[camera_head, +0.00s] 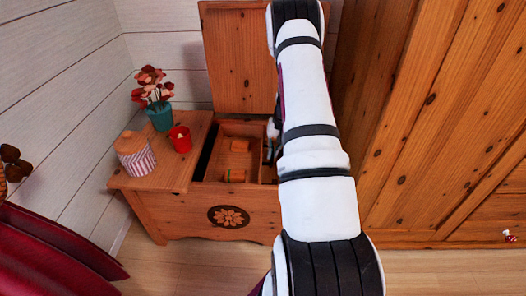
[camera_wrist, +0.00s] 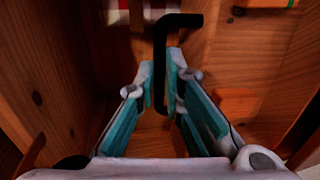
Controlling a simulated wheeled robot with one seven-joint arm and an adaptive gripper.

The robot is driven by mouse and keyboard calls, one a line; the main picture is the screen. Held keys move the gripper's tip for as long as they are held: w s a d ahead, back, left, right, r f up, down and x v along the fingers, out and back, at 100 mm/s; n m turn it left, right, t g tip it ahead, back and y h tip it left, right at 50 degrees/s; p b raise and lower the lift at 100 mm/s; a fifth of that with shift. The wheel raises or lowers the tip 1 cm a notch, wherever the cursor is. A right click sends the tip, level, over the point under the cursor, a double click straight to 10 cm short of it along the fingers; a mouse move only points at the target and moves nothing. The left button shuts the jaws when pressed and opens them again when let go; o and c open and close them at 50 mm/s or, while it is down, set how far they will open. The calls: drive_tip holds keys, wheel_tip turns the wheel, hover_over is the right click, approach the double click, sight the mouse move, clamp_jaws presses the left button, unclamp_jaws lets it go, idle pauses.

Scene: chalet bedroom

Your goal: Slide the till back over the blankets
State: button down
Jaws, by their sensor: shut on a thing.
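A wooden chest (camera_head: 190,212) stands against the wall with its lid (camera_head: 240,60) raised. The wooden till (camera_head: 240,161) shows in the chest opening, with orange items (camera_head: 236,176) in it. My gripper (camera_head: 271,143) is at the right side of the till, largely hidden behind my arm. In the wrist view, my gripper (camera_wrist: 163,78) is shut on a black bar-shaped handle (camera_wrist: 180,20). An orange block (camera_wrist: 236,101) lies to the right of the fingers. A red and white patch of cloth (camera_wrist: 135,5), perhaps a blanket, shows at the top edge.
A striped jar (camera_head: 136,158), a red candle cup (camera_head: 181,139) and a teal flower pot (camera_head: 160,117) stand on the chest's left top. A dark gap (camera_head: 207,150) shows left of the till. A wooden wardrobe (camera_head: 430,130) stands at the right.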

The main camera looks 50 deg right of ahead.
drive_tip(key=shift+s+d, duration=0.25)
drive_tip(key=shift+s, duration=0.05)
drive_tip(key=c, duration=1.7)
unclamp_jaws()
drive_tip(key=shift+s+d, duration=0.1)
drive_tip(key=r, duration=0.4)
drive_tip(key=s+r, duration=0.1)
drive_tip(key=r, duration=0.2)
drive_tip(key=d+r, duration=0.1)
drive_tip(key=r, duration=0.3)
drive_tip(key=shift+s+d+r, duration=0.1)
drive_tip(key=shift+s+r, duration=0.15)
drive_tip(key=shift+r, duration=0.1)
